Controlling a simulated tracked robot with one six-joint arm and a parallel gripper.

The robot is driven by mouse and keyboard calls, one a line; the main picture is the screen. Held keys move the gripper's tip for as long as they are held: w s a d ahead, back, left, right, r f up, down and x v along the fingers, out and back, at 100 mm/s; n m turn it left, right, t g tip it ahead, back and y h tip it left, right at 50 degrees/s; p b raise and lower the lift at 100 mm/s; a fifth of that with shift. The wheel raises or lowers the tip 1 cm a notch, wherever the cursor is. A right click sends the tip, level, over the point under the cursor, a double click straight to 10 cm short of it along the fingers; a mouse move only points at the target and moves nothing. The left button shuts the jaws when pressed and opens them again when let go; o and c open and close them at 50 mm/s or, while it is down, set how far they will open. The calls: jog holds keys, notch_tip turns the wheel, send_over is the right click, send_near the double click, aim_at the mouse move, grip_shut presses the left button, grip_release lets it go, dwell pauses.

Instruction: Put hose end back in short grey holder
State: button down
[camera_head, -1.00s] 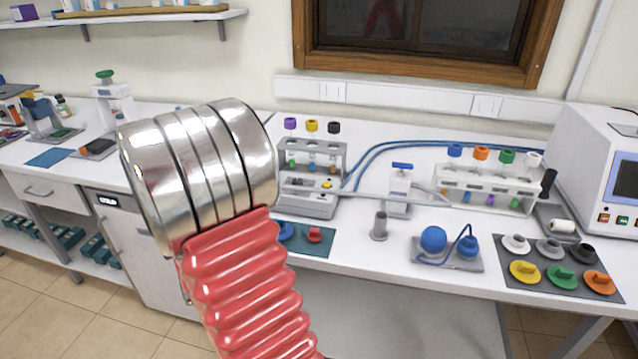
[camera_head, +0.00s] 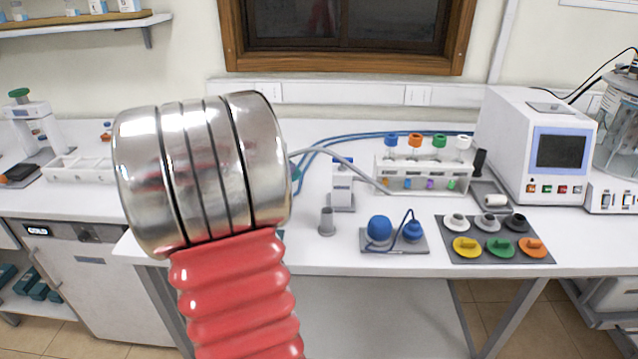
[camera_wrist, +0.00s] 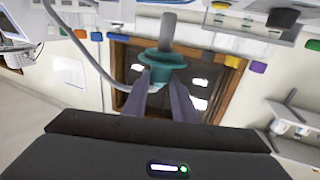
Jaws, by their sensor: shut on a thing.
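My gripper (camera_wrist: 168,98) is shut on the teal collar (camera_wrist: 158,60) of the hose end. The hose end's grey tip (camera_wrist: 168,28) points up in the wrist picture, and the thin grey hose (camera_wrist: 122,100) loops from its other end. In the head view my large arm hides the gripper; only the grey hose (camera_head: 345,160) and a sliver of teal (camera_head: 296,174) show beside it. The short grey holder (camera_head: 327,222) stands upright on the bench, right of my arm and near the front edge.
A white valve stand (camera_head: 342,185) is just behind the holder. A blue-ball stand (camera_head: 408,240) and a mat of coloured knobs (camera_head: 499,252) lie right. A capped-tube rack (camera_head: 424,176) and a white instrument (camera_head: 535,145) stand behind.

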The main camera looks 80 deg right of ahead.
jog(key=s+f+m+g+y, duration=0.1)
jog(key=s+m+g, duration=0.3)
jog(key=s, duration=0.6)
jog(key=shift+s+g+y, duration=0.2)
jog(key=shift+g+y, duration=0.3)
jog(key=shift+g, duration=0.4)
jog(key=shift+a+f, duration=0.1)
jog(key=shift+f, duration=0.1)
jog(key=shift+f, duration=2.8)
jog(key=shift+w+a, duration=0.1)
jog(key=shift+w, duration=0.05)
jog(key=shift+f, duration=0.55)
